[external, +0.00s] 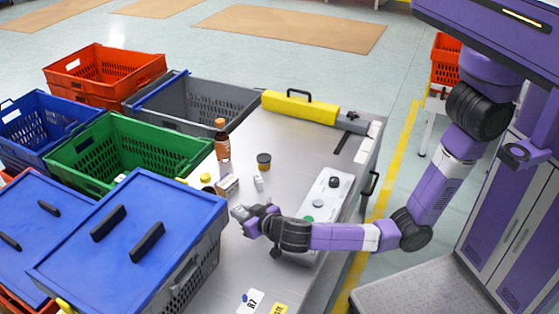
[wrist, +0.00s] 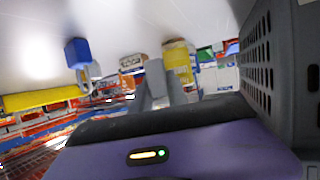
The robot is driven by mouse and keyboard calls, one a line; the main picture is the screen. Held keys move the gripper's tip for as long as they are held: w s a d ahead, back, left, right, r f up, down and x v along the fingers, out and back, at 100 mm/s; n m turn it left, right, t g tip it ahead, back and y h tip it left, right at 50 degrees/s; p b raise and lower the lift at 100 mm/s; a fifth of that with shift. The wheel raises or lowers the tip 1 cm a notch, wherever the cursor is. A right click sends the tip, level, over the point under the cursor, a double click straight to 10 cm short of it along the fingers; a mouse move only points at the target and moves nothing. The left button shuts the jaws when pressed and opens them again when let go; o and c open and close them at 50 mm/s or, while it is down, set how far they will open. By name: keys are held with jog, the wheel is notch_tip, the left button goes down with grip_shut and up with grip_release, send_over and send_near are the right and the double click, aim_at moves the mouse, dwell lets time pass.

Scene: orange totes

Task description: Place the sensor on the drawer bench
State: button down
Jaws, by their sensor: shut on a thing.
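My gripper (external: 240,212) is low over the left part of the drawer bench (external: 290,150), beside the blue-lidded grey tote. Its grey fingers (wrist: 166,84) show in the wrist view, shut on a small grey thing. I take this thing to be the sensor, but it is mostly hidden and its outline cannot be told. The bench is a long grey metal top with a dark handle on its right side. The bench top fills the upper part of the wrist view (wrist: 130,20), which looks upside down.
The blue-lidded tote (external: 185,285) is close at left. Bare bench lies around the dark jar.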

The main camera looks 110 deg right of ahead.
jog(key=shift+f, duration=2.6)
jog(key=shift+f, duration=0.1)
jog(key=c, duration=1.3)
grip_release()
jog(key=shift+a+r, duration=0.1)
jog(key=shift+r, duration=0.1)
jog(key=v, duration=1.1)
jog(key=shift+s+a+r+b, duration=0.1)
jog(key=shift+s+a+b, duration=0.1)
jog(key=shift+a+b, duration=0.15)
